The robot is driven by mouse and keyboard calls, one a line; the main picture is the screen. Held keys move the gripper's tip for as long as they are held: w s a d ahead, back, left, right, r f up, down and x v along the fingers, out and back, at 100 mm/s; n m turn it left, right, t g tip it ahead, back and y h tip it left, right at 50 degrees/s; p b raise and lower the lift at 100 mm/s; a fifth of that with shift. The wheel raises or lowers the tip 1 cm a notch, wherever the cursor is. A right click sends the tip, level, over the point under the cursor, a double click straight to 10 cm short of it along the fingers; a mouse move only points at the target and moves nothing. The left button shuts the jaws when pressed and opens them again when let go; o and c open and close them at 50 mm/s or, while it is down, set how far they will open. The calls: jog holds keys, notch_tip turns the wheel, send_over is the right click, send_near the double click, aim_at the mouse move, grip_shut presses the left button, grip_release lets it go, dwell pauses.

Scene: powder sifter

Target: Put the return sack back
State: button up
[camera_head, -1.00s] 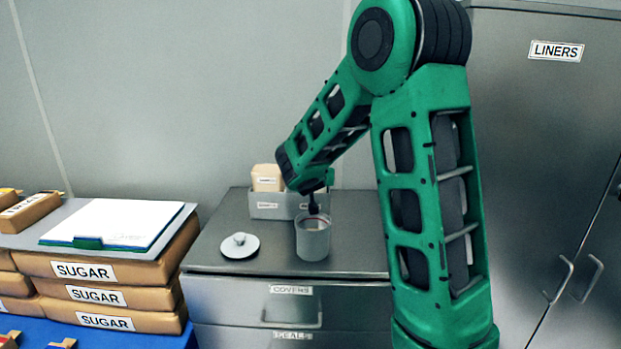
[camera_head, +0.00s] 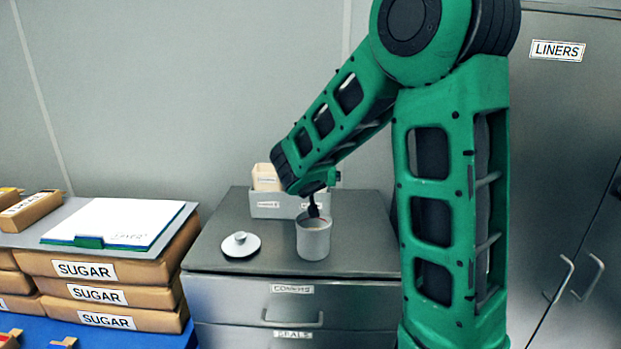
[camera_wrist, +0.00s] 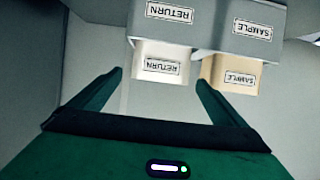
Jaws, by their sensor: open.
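The return sack (camera_wrist: 161,66) is pale with a RETURN label and shows upside down in the wrist view. It sits in the grey holder (camera_wrist: 214,27) at the compartment labelled RETURN. My gripper (camera_wrist: 160,76) is open. Its fingers show on either side of the sack, with visible gaps; contact is not seen. My arm hides the holder's right part there, so the return sack is not clear.
The tan sample sack (camera_wrist: 230,73) stands beside the return sack. A round lid (camera_head: 240,246) lies left of the canister on the drawer cabinet (camera_head: 215,255). Stacked sugar sacks (camera_head: 100,268) with a clipboard (camera_head: 115,222) are at left. The liners cabinet (camera_head: 560,130) is at right.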

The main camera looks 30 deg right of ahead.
jog(key=v, duration=0.6)
dwell(0.5)
